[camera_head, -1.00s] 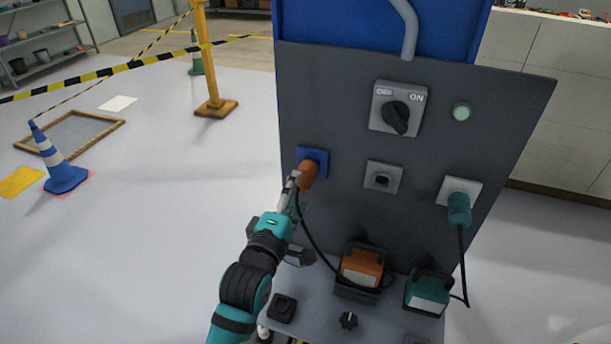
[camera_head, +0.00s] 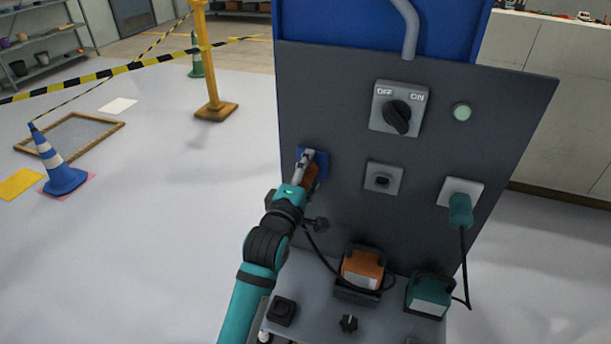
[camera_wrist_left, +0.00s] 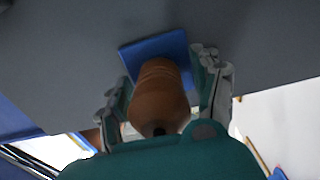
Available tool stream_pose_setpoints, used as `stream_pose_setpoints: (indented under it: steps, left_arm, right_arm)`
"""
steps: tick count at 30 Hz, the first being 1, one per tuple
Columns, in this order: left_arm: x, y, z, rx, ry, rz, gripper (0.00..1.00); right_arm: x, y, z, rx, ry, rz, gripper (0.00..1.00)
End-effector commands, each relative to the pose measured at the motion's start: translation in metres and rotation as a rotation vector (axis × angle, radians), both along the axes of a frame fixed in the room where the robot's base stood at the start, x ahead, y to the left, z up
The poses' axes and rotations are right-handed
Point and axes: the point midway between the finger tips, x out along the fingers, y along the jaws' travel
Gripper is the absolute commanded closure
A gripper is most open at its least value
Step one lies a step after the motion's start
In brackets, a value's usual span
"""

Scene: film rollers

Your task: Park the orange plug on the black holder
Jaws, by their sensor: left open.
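The orange plug (camera_head: 312,178) sits in the blue socket plate (camera_head: 322,160) on the left of the grey panel. It also shows in the left wrist view (camera_wrist_left: 158,95), end on, with the blue plate (camera_wrist_left: 178,50) behind it. My left gripper (camera_head: 307,160) is at the plug, with its open fingers on either side of it; the wrist view shows the fingers (camera_wrist_left: 160,88) apart around the plug. A black square block (camera_head: 282,311), which looks like the black holder, is on the ledge below, at its left end, with nothing seen in it. My right gripper is out of view.
A black cable hangs from the plug to an orange box (camera_head: 362,268) on the ledge. A green box (camera_head: 428,292) stands right of it. A green plug (camera_head: 460,210) is in the right socket. The middle grey socket (camera_head: 383,178) is empty. A black knob (camera_head: 348,322) sticks up.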

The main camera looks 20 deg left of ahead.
Motion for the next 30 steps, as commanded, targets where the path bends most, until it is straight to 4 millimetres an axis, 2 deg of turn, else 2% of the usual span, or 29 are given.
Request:
stream_pose_setpoints:
  steps: [30]
  left_arm:
    - [-0.0004, -0.0002, 0.0001, 0.0, 0.0, 0.0, 0.35]
  right_arm:
    - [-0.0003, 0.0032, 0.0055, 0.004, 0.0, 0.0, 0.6]
